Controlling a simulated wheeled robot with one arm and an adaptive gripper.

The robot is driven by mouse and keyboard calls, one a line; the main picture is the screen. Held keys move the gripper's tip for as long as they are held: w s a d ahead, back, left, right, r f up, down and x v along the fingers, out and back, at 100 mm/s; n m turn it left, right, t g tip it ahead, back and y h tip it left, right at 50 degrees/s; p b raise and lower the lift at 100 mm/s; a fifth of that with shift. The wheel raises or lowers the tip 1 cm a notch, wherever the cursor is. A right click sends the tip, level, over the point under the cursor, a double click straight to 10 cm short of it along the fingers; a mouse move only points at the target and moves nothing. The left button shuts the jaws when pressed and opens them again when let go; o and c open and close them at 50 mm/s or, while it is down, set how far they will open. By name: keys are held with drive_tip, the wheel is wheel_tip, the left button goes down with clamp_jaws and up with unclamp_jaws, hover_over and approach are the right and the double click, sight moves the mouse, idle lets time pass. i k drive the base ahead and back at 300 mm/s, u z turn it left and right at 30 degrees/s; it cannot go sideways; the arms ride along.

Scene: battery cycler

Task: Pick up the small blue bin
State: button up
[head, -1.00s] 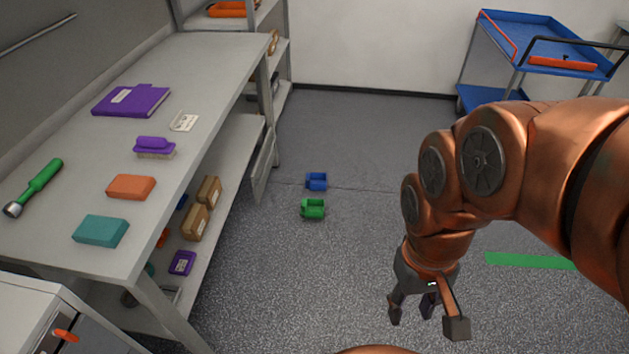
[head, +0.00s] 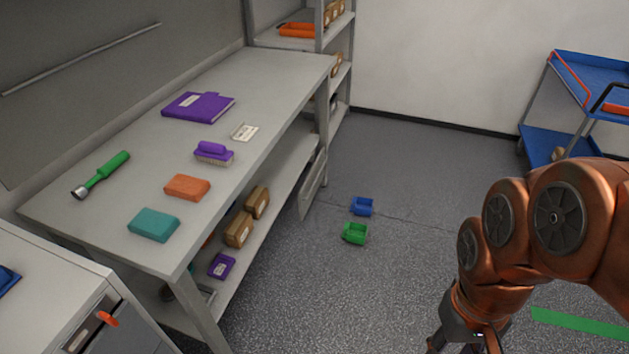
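The small blue bin (head: 362,206) sits on the grey floor, to the right of the workbench's far end. A small green bin (head: 355,233) stands on the floor just in front of it, nearer to me. My gripper (head: 468,350) hangs at the bottom edge of the head view, right of and well short of the blue bin. Its fingertips are cut off by the frame, so its opening does not show.
A cabinet (head: 50,262) is at front left. The floor (head: 310,290) before the bins is clear.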

sight(363, 206)
drive_tip(key=z, duration=0.05)
drive_tip(key=i, duration=2.2)
drive_tip(key=u, duration=1)
drive_tip(key=i, duration=0.55)
drive_tip(key=u, duration=0.25)
